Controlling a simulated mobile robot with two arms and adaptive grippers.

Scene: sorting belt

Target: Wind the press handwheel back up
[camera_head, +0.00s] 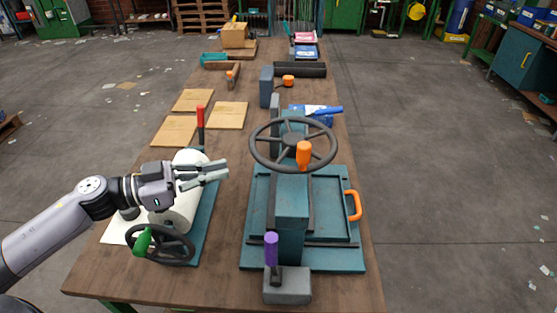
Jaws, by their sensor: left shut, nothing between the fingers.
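The press handwheel (262,158) is a dark spoked wheel with an orange knob (303,154) on its near side. It sits on top of the teal press (292,205), whose base plate has an orange handle (353,205) on the right. My left gripper (226,170) comes in from the left, shut and empty. It is left of the press handwheel, apart from it, and in front of a white roller (186,214). My right gripper is not in view.
A smaller black handwheel (163,250) with a green knob (142,243) is below my left gripper. A red-handled lever (200,118) stands behind it. A purple-handled lever (271,246) is at the front. Wooden boards (228,115) lie behind left.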

